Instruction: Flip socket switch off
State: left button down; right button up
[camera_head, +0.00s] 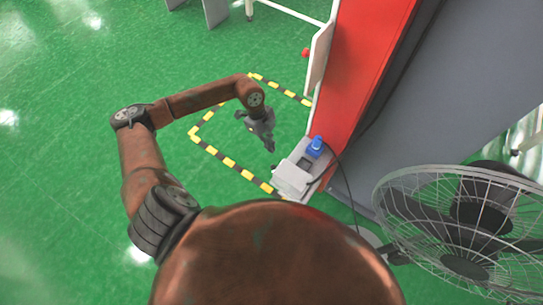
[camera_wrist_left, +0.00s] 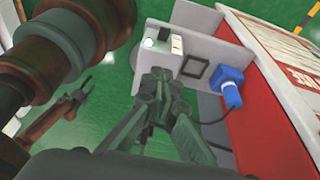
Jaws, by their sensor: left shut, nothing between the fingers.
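A pale grey socket box (camera_head: 293,178) stands at the foot of the red panel in the head view. In the left wrist view the box (camera_wrist_left: 215,58) shows a light socket plate (camera_wrist_left: 177,45), a green round part (camera_wrist_left: 149,43) and a black square frame (camera_wrist_left: 194,68). A blue plug (camera_head: 316,145) with a dark cable sits at its side; it also shows in the left wrist view (camera_wrist_left: 230,85). My left gripper (camera_head: 268,147) is shut and empty, up and left of the box in the head view. My right gripper (camera_wrist_left: 75,95) appears small at the left wrist view's left; its jaws are unclear.
A caged fan (camera_head: 465,225) stands at lower right. The red panel (camera_head: 360,60) rises beside the box. Yellow-black floor tape (camera_head: 230,162) marks an area under my left arm. The green floor (camera_head: 60,130) at left is mostly clear.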

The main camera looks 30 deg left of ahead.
pick_arm(q)
jog(key=p, duration=0.1)
send_over(275, 168)
jog(key=x, duration=0.3)
jog(key=a+x, duration=0.1)
jog(key=x, duration=0.2)
jog(key=a+x, duration=0.1)
jog(key=x, duration=0.2)
jog(key=shift+f, duration=0.25)
jog(key=a+f, duration=0.1)
jog(key=f, duration=0.2)
jog(key=shift+a, duration=0.35)
jog(key=shift+w+a+f, duration=0.1)
jog(key=shift+a+f, duration=0.05)
jog(key=shift+f, duration=0.15)
